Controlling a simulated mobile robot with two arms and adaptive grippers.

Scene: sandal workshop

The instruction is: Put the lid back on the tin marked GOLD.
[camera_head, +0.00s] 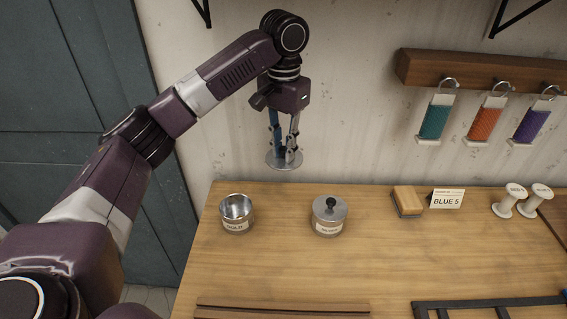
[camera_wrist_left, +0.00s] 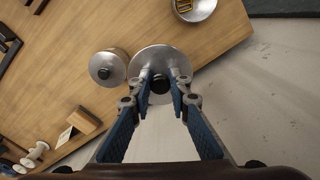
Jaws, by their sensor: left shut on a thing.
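The tin marked GOLD (camera_head: 237,222) stands open on the left of the table, without a lid. It also shows at the top of the left wrist view (camera_wrist_left: 194,8). My left gripper (camera_head: 287,150) is shut on the round metal lid (camera_head: 283,161). It holds the lid by its dark knob, roughly level, in the air above the back edge of the table. In the left wrist view the lid (camera_wrist_left: 163,60) sits between the fingertips. The lid is behind the GOLD tin and to its right, apart from it. My right gripper is not in view.
A second tin (camera_head: 329,222) with its lid on stands to the right of the GOLD tin. Further right are a wooden brush or block (camera_head: 407,201), a BLUE 5 card (camera_head: 446,198) and white spools (camera_head: 509,200). A dark wooden strip (camera_head: 283,308) lies at the front.

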